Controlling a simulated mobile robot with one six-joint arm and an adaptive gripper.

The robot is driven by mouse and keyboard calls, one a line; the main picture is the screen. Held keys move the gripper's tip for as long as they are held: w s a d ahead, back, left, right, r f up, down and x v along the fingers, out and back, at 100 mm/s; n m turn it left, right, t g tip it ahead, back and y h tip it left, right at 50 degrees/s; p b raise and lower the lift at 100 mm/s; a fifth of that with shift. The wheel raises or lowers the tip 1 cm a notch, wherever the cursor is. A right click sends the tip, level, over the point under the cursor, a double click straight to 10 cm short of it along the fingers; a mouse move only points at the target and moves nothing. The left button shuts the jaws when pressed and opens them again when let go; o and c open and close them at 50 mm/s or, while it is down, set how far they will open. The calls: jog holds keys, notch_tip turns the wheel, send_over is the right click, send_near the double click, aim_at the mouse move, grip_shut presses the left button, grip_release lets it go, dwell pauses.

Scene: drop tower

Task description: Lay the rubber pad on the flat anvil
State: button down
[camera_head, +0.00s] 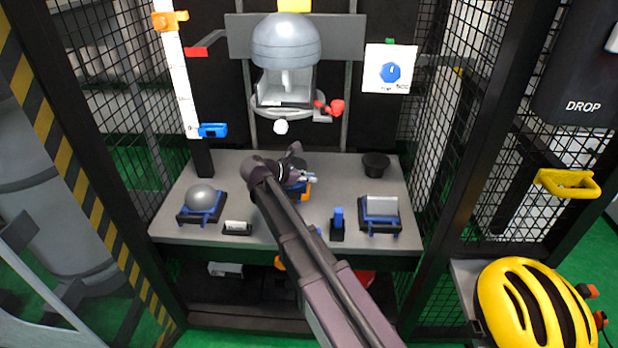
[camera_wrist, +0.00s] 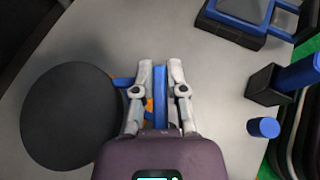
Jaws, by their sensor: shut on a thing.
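A large black round disc, by its look the rubber pad (camera_wrist: 70,118), shows at the left of the wrist view, close beside the left finger. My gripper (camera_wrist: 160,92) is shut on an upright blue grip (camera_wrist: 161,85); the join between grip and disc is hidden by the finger. In the head view my gripper (camera_head: 303,178) is over the middle of the table, and my arm hides the disc. A grey flat-topped block in a blue frame, by its look the flat anvil (camera_head: 381,203), stands at the table's right; part shows in the wrist view (camera_wrist: 243,10).
A grey dome in a blue frame (camera_head: 201,198) sits at the left. A black cup (camera_head: 376,164) stands back right. A blue-topped black block (camera_head: 337,224) is near the front edge. The tower's domed carriage (camera_head: 286,45) hangs behind; mesh walls flank the table (camera_head: 345,180).

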jog(key=shift+w+f, duration=0.1)
dwell(0.3)
jog(key=c, duration=0.6)
grip_release()
